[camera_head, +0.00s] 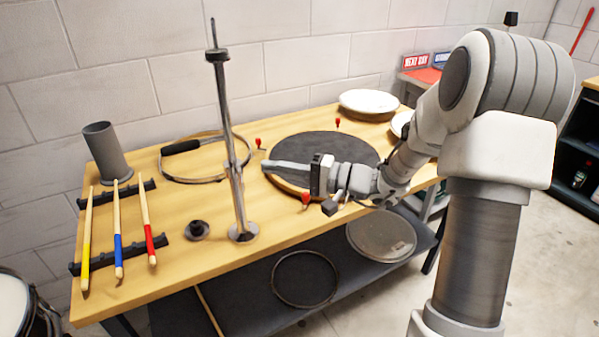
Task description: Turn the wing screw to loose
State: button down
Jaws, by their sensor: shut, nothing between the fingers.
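A metal stand (238,195) rises upright from a round base plate on the bench, with a dark block (217,54) and a thin rod at its top. The wing screw is too small to make out clearly; the collar area partway up the stand (229,167) is where the tube narrows. My gripper (266,165) is shut and empty. Its fingers point left towards the stand, to the right of the pole and apart from it in the picture. They are above the round dark pad, and the depth between fingers and pole is hard to judge.
The dark round pad (335,148) has several red-topped clamps at its rim. A hoop (200,180) lies behind the pole. Three drumsticks (117,230) rest on black racks at left, near a grey cup (107,153). A small black knob (197,230) sits left of the base.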

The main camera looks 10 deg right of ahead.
aim_at(239, 177)
jog(key=a, duration=0.1)
jog(key=s+a, duration=0.1)
jog(key=a, duration=0.1)
jog(key=shift+s+a, duration=0.15)
jog(key=shift+a, duration=0.05)
